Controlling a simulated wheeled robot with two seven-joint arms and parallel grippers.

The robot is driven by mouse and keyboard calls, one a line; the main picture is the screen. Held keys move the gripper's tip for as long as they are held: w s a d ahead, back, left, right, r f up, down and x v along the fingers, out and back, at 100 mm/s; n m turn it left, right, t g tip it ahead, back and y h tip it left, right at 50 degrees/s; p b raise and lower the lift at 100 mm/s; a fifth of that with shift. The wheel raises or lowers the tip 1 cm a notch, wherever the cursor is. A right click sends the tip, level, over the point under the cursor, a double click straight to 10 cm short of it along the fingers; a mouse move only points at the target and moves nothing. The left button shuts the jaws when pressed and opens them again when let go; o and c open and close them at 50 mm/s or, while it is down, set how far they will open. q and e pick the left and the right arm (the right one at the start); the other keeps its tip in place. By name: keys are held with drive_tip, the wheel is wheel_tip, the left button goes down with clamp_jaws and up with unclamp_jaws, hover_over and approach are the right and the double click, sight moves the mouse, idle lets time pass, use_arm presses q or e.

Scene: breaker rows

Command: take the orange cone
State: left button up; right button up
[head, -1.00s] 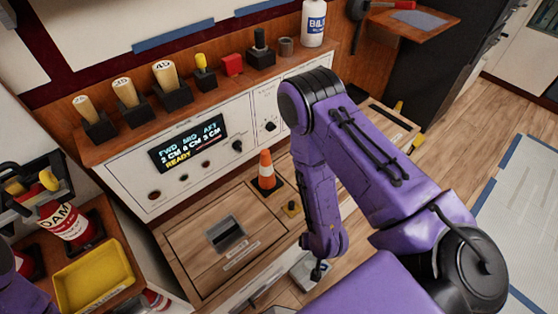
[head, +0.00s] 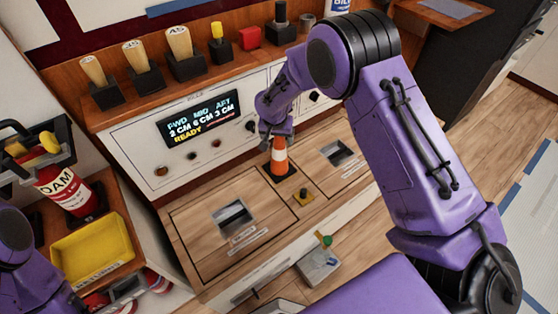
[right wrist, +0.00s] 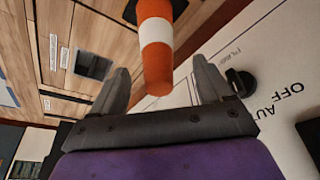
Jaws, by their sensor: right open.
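The orange cone (head: 280,158) with a white band and dark square base stands upright on the wooden bench top, in front of the white panel. My right gripper (head: 273,136) is at the cone's top in the head view and covers its tip. In the right wrist view the jaws (right wrist: 160,72) are open, one finger on each side of the cone (right wrist: 156,62). The tip reaches in between them, near the palm. Gaps show on both sides, wider on the right.
The white panel (head: 154,157) with display and knobs stands close behind the cone. Recessed handles (head: 232,217) lie on both sides. A shelf above holds several wooden-handled levers (head: 137,59). A yellow tray (head: 92,252) is at left.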

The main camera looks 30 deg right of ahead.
sight(279, 153)
drive_tip(key=x, duration=0.2)
drive_tip(key=d+x, duration=0.1)
drive_tip(key=x, duration=0.2)
drive_tip(key=shift+w+r, duration=0.15)
drive_tip(key=shift+w, duration=0.1)
drive_tip(key=shift+a+r, duration=0.1)
drive_tip(key=c, duration=1.4)
clamp_jaws()
drive_tip(key=shift+r, duration=0.1)
